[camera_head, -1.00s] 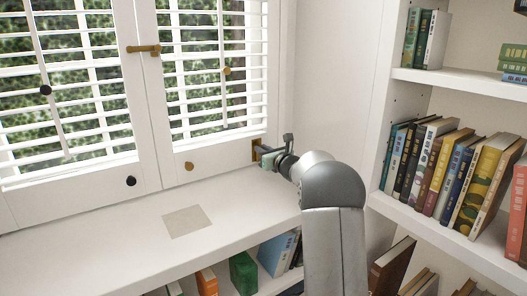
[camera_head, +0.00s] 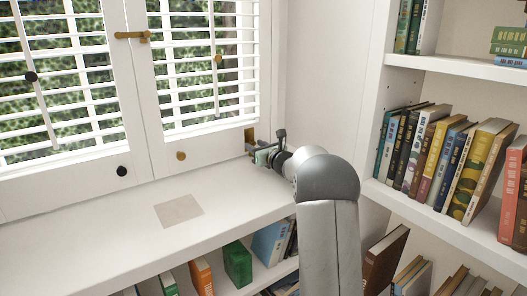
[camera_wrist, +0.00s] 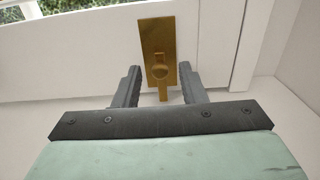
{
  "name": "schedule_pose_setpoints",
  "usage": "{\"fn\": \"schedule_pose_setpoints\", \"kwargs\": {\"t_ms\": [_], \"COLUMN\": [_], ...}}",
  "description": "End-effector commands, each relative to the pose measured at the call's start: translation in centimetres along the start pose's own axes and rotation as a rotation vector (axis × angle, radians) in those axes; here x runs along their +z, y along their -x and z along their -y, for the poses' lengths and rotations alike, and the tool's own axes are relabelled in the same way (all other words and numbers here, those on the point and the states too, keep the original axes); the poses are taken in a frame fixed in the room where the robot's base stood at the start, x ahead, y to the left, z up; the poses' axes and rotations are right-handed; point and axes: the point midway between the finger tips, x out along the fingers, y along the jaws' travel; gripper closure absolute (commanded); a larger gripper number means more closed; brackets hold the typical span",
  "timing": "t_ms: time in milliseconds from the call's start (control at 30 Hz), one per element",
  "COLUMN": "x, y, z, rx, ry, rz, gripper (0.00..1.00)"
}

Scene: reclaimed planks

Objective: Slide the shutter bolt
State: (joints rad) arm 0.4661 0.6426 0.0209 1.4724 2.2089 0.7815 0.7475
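In the head view the brass (camera_head: 249,134) shows only partly behind my gripper (camera_head: 265,153). In the wrist view my gripper (camera_wrist: 158,72) is open, with one dark finger on each side of the knob and strip. Gaps show between the fingers and the brass. I cannot tell whether the fingertips reach as deep as the knob.
A white sill (camera_head: 100,240) runs below the shutters, with a flat beige square (camera_head: 179,210) on it. A brass latch (camera_head: 131,35) spans the two shutters higher up. A white bookshelf (camera_head: 440,215) full of books stands at the right. The sill left of my gripper is mostly clear.

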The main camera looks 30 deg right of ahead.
Motion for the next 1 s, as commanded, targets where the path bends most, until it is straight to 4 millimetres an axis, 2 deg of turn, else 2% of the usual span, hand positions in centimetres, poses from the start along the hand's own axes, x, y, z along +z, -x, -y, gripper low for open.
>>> {"fn": "schedule_pose_setpoints", "kwargs": {"t_ms": [167, 500, 700, 833, 1000], "x": [0.3, 0.3, 0.2, 0.1, 0.0], "y": [2.4, 10.7, 14.8, 16.4, 17.2], "z": [0.1, 0.1, 0.0, 0.1, 0.0], "rx": [-0.003, -0.004, -0.002, -0.002, 0.0], "ry": [-0.001, -0.001, 0.0, -0.001, 0.0], "rz": [0.0, -0.001, -0.001, -0.002, -0.001], "gripper": [0.63, 0.63, 0.63, 0.63, 0.63]}}
